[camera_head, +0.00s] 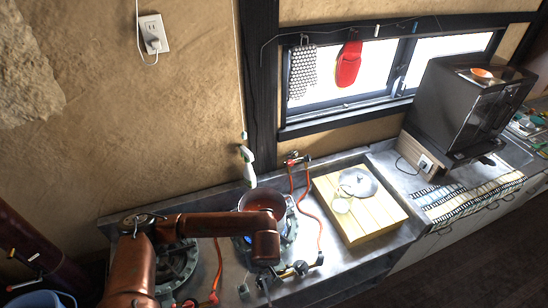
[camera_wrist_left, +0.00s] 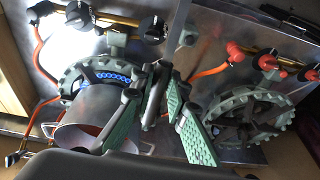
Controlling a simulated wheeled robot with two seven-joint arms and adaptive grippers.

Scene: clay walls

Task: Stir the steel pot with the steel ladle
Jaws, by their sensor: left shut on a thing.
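The steel pot (camera_head: 262,200) stands upright on the lit back burner in the head view; its wall has a brownish tint there. In the left wrist view the pot (camera_wrist_left: 88,122) shows at lower left, with blue flame by its base. My left gripper (camera_wrist_left: 155,98) is shut beside the pot in that view, its green-padded fingers around a thin grey piece, which looks like the handle of the steel ladle (camera_wrist_left: 150,112). The ladle's bowl is hidden, so I cannot tell whether it is inside the pot. In the head view my copper-coloured arm covers this gripper. My right gripper is not in view.
A second, empty burner (camera_head: 178,262) sits left of the pot. Orange hoses (camera_head: 312,215) run across the counter. A white-green bottle-like thing (camera_head: 247,165) stands behind the pot.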

